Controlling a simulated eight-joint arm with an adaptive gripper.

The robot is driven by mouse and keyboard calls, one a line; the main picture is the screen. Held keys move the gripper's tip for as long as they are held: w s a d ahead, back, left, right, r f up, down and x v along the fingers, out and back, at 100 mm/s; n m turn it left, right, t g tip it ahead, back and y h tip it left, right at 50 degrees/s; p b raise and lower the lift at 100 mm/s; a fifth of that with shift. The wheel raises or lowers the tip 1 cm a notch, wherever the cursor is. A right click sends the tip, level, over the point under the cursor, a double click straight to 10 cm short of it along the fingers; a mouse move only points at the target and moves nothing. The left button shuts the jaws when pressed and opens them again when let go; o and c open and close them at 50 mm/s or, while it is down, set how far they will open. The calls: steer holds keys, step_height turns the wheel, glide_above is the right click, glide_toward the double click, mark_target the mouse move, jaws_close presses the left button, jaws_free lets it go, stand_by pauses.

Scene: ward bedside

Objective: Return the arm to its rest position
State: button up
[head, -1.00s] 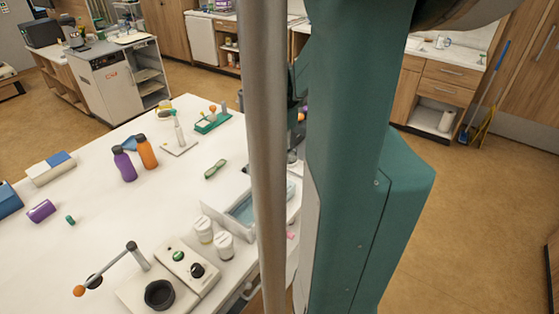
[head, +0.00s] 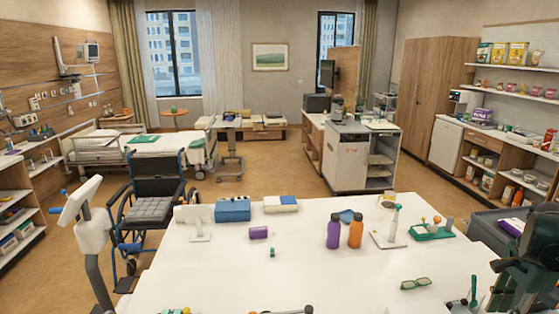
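A dark green and black part of my arm (head: 528,255) shows at the lower right edge of the head view, at the right end of the white table (head: 345,275). I cannot make out gripper fingers there, nor whether anything is held. The right edge of the view cuts the arm off.
On the table are a purple bottle (head: 334,232), an orange bottle (head: 356,232), a blue box (head: 233,209), green glasses (head: 415,283) and a green rack (head: 432,231). A wheelchair (head: 155,200) stands left of the table. A white cabinet (head: 350,162) stands behind it.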

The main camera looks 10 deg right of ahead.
steer(key=w+a+r+n+t+h, duration=0.1)
steer(key=w+a+r+n, duration=0.3)
steer(key=a, duration=0.7)
steer(key=w+a+r+n+t, duration=0.1)
steer(key=a+r+n+t, duration=0.1)
steer(key=a+n, duration=0.65)
steer(key=s+a+n+t, duration=0.2)
steer(key=a+n, duration=0.2)
steer(key=a, duration=0.8)
steer(key=s+a+n+t+y, duration=0.1)
steer(key=a+n, duration=0.3)
steer(key=a, duration=0.8)
steer(key=shift+s+a+r+t, duration=0.15)
steer(key=shift+s+r+t, duration=0.3)
steer(key=shift+s, duration=0.35)
steer(key=shift+c, duration=0.2)
